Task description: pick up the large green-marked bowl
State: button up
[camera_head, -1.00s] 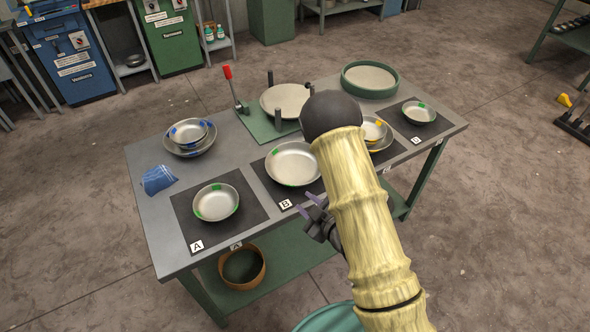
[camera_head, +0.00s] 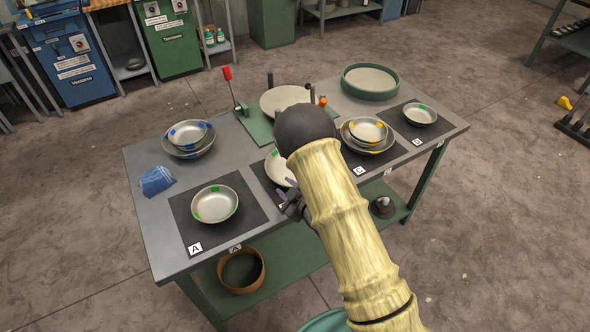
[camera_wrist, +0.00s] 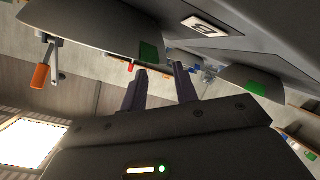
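The large green-marked bowl (camera_head: 276,169) is a wide metal bowl on the dark mat labelled B; my arm hides most of it in the head view. In the wrist view, its outer side (camera_wrist: 90,28) with a green patch shows at upper left, beside the B label. My gripper (camera_head: 286,197) is at the front edge of mat B, close to the bowl. In the wrist view, my gripper (camera_wrist: 160,70) has its two fingers apart with nothing between them. I cannot tell whether a finger touches the bowl.
A smaller green-marked bowl (camera_head: 214,204) sits on mat A, and another (camera_head: 420,115) on mat D. Nested yellow-marked bowls (camera_head: 367,133) are on mat C. Blue-marked bowls (camera_head: 188,137) and a blue cloth (camera_head: 156,181) are at left. A red-handled lever (camera_head: 232,88) stands behind.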

jog(key=shift+w+a+f, duration=0.15)
jog(key=shift+w+a, duration=0.1)
jog(key=shift+w, duration=0.1)
jog(key=shift+p+x, duration=0.8)
jog(key=shift+x, duration=1.8)
jog(key=shift+s+a, duration=0.1)
jog(key=shift+c, duration=0.3)
grip_shut()
